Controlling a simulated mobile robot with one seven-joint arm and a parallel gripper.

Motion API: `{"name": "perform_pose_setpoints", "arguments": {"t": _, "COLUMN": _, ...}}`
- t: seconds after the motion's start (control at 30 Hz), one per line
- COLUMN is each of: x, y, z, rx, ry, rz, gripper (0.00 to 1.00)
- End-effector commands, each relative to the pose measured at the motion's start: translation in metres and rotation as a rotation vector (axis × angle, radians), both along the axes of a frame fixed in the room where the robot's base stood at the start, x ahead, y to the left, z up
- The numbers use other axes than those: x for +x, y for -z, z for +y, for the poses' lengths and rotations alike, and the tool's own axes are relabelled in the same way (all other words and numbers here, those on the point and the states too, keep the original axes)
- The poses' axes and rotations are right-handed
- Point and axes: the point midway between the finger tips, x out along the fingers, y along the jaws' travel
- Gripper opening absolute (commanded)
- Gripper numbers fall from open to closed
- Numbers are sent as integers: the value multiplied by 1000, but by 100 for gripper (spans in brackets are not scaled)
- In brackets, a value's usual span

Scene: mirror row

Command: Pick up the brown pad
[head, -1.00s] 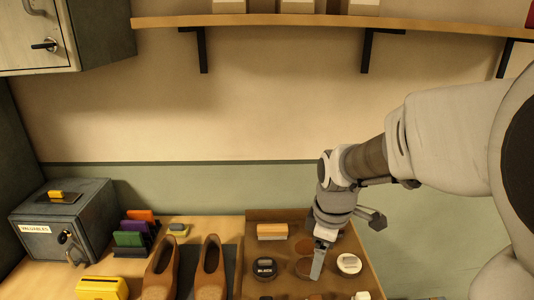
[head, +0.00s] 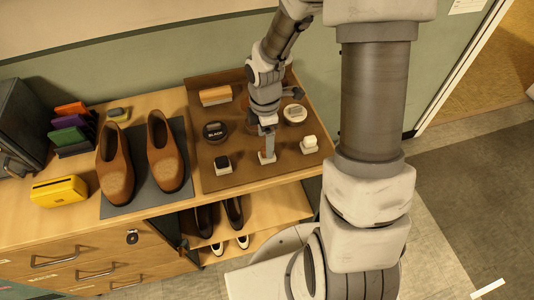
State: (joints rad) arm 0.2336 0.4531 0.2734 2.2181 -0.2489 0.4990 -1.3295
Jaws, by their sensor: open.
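The brown pad (head: 264,155) is a small orange-brown block on a pale base, near the front middle of the brown tray (head: 230,182). My gripper (head: 268,148) points down right at the pad, with a grey finger in front of part of it. The fingers are seen nearly edge-on, so I cannot tell whether they touch the pad. The gripper is open and the pad rests on the tray.
A black pad (head: 222,163) stands left of the brown pad, a white pad (head: 309,143) right. Behind are a black tin (head: 215,132), a white tin (head: 295,113) and a brush (head: 215,96). Brown shoes (head: 166,155) stand on a mat left of the tray.

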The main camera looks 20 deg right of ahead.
Motion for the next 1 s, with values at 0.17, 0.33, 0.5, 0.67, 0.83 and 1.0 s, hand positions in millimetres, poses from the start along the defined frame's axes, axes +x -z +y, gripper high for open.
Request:
{"name": "perform_pose_setpoints", "arguments": {"t": 0.17, "x": 0, "y": 12, "z": 0, "rx": 0, "ry": 2, "rz": 0, "gripper": 82}}
{"name": "perform_pose_setpoints", "arguments": {"t": 0.33, "x": 1, "y": 28, "z": -3, "rx": 0, "ry": 2, "rz": 3, "gripper": 82}}
{"name": "perform_pose_setpoints", "arguments": {"t": 0.5, "x": 2, "y": 51, "z": -5, "rx": 0, "ry": 0, "rz": 2, "gripper": 82}}
{"name": "perform_pose_setpoints", "arguments": {"t": 0.67, "x": 3, "y": 62, "z": -6, "rx": 1, "ry": 2, "rz": -2, "gripper": 82}}
{"name": "perform_pose_setpoints", "arguments": {"t": 0.83, "x": 3, "y": 63, "z": -6, "rx": 1, "ry": 2, "rz": -3, "gripper": 82}}
{"name": "perform_pose_setpoints", "arguments": {"t": 1.0, "x": 3, "y": 63, "z": -5, "rx": 1, "ry": 2, "rz": -3, "gripper": 66}}
